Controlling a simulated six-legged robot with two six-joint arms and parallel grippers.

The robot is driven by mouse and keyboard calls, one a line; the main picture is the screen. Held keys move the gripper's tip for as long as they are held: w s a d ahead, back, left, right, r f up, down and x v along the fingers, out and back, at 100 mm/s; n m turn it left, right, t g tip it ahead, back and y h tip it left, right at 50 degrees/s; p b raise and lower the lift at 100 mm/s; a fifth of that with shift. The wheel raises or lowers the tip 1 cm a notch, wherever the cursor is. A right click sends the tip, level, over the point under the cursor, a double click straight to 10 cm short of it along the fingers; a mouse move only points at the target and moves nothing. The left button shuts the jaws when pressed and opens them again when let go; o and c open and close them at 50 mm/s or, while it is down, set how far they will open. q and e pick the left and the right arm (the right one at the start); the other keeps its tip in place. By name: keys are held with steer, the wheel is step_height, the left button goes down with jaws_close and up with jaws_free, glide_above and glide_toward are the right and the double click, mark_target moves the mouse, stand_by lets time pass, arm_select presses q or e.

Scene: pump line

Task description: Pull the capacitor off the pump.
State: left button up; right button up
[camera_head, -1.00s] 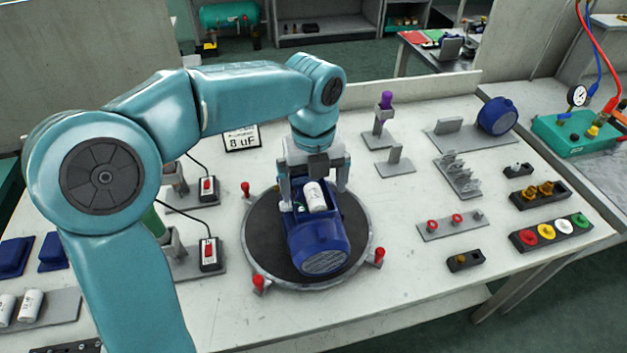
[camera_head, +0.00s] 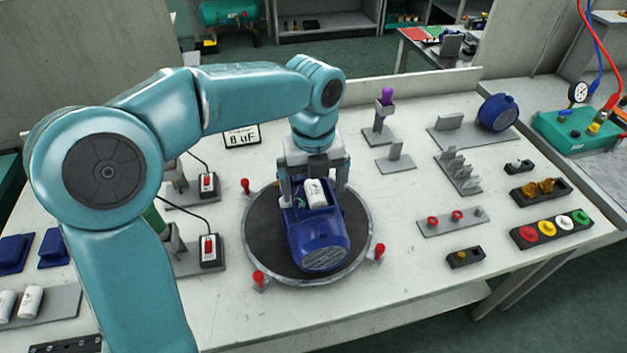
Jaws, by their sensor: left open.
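The blue pump (camera_head: 322,247) lies on a round dark turntable (camera_head: 267,248) in the middle of the bench. The white capacitor (camera_head: 315,193) sits in the open top of the pump, with small printing on its side. My left gripper (camera_head: 314,192) points down over the far end of the pump. Its jaws are open, one finger on each side of the capacitor's far end, and I cannot tell whether they touch it. The gripper body hides part of the pump's far end. My right gripper is not in view.
Red clamps (camera_head: 380,252) stand around the turntable rim. A sign reading 8 uF (camera_head: 242,136) stands behind. Spare white capacitors (camera_head: 31,300) are on a plate at left. Racks of small parts, a purple-handled tool (camera_head: 387,96) and a blue cover (camera_head: 498,113) are at right. The front bench is clear.

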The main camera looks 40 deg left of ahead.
arm_select(q)
jaws_close()
steer(key=shift+s+a, duration=0.1)
stand_by(0.3)
steer(key=c, duration=1.5)
jaws_free()
steer(key=c, duration=0.3)
steer(key=shift+r+p, duration=2.15)
